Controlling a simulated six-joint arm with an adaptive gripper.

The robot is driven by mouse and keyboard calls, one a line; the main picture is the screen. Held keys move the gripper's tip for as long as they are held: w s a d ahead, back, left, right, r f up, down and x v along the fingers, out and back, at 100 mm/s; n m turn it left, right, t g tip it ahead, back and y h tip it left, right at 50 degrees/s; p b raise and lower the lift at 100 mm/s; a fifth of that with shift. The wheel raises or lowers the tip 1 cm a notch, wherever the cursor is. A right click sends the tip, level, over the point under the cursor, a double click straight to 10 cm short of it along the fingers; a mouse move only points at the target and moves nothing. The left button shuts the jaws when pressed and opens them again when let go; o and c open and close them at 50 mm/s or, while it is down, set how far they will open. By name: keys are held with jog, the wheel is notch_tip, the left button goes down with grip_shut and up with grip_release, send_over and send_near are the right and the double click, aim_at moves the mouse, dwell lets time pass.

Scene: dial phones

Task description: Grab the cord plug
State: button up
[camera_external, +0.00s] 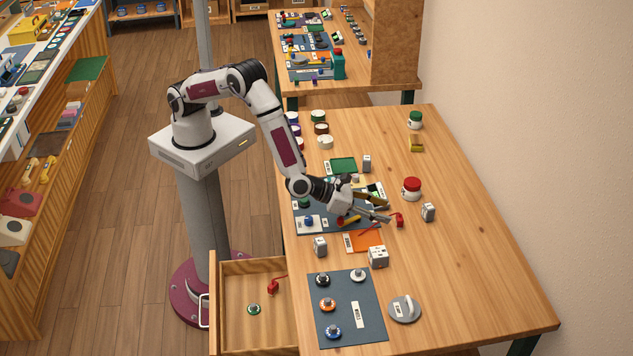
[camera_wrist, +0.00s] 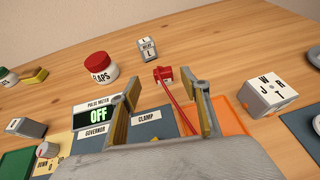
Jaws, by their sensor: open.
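A small red plug (camera_external: 399,219) lies on the wooden table, just beyond my gripper's fingertips in the external view. My gripper (camera_external: 388,211) is open and reaches low over the table towards the plug. In the wrist view my gripper (camera_wrist: 165,92) has a finger on either side of the cord, with nothing held. Another red piece (camera_external: 273,286) lies in the open drawer.
A red-lidded jar (camera_external: 411,189) and a grey block (camera_external: 428,212) stand near the plug. A white lettered cube (camera_external: 378,256) and an orange mat (camera_external: 363,241) lie nearer the front. The table's right side is clear.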

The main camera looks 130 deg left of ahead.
aim_at(397, 217)
jog(key=shift+x, duration=1.2)
jog(key=shift+f, duration=0.1)
jog(key=shift+f+x, duration=0.15)
jog(key=shift+x, duration=0.65)
jog(key=shift+f+x, duration=0.15)
jog(key=shift+x, duration=1.5)
jog(key=shift+d, duration=0.15)
jog(key=c, duration=1.2)
